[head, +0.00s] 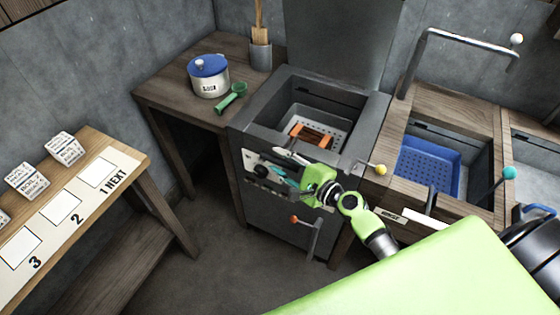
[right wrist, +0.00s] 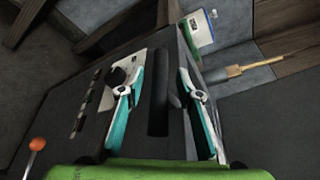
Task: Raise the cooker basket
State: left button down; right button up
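The cooker (head: 262,212) is a dark grey box unit in the middle of the head view, with an open well on top. The cooker basket (head: 335,122), a pale perforated tray with an orange handle (head: 312,136), sits down in the well. My right gripper (head: 284,168) is open at the cooker's front edge, just on the near side of the basket. In the right wrist view its two fingers (right wrist: 160,75) stand apart, with a dark bar-like part behind the gap; I cannot tell whether they touch it. My left gripper is not in view.
An orange-knobbed lever (head: 295,219) is on the cooker front and a yellow-knobbed one (head: 380,168) at its right. A blue basket (head: 428,168) sits in the neighbouring basin.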

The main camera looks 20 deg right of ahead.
jog(key=shift+c, duration=0.5)
grip_shut()
jog(key=shift+r, duration=0.15)
notch_tip(320, 180, up, 18)
jog(key=p, duration=1.6)
jog(key=shift+w+f, duration=0.15)
jog(key=shift+f, duration=0.1)
jog(key=shift+o, duration=0.5)
grip_release()
jog(key=shift+d, duration=0.1)
